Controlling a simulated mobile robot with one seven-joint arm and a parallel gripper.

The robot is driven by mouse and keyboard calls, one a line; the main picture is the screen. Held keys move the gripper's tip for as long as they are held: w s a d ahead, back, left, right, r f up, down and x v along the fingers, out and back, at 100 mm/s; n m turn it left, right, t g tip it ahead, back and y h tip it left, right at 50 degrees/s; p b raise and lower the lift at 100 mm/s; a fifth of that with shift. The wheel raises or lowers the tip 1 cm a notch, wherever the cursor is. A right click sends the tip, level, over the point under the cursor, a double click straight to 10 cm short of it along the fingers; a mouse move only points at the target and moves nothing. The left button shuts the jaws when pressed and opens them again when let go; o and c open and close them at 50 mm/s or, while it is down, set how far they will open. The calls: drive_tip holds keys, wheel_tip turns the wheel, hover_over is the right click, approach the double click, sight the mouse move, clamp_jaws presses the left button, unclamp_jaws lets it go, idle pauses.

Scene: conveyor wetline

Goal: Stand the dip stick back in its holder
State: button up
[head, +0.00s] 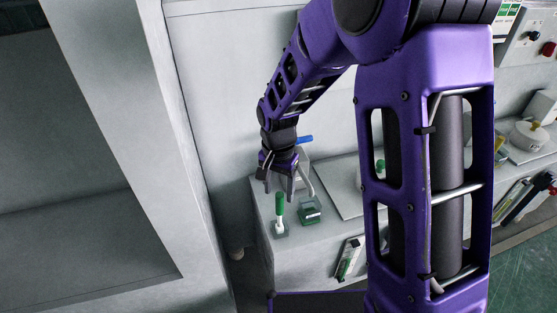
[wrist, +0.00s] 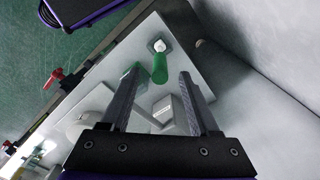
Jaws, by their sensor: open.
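The dip stick (head: 279,204), with a green grip above a white lower part, stands roughly upright in a small grey square holder (head: 283,234) near the left end of the counter. In the wrist view its green grip (wrist: 160,70) lies between my finger lines, with the white part and holder (wrist: 152,46) beyond. My gripper (head: 279,191) is open, pointing down just above the grip. Neither finger visibly presses on it. I cannot tell whether the grip's top is between the fingertips. How fully the stick sits in the holder is unclear.
A green square block (head: 310,211) stands right of the stick, close to my fingers. A blue-handled fitting (head: 303,140) is behind my gripper. A small labelled box (head: 349,258) is at the counter front. My arm hides part of the counter. A wall rises at the left.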

wheel_tip(320, 180, up, 16)
drive_tip(key=p, duration=0.2)
drive_tip(key=shift+s+p, duration=0.15)
drive_tip(key=shift+p, duration=0.25)
drive_tip(key=shift+f, duration=0.15)
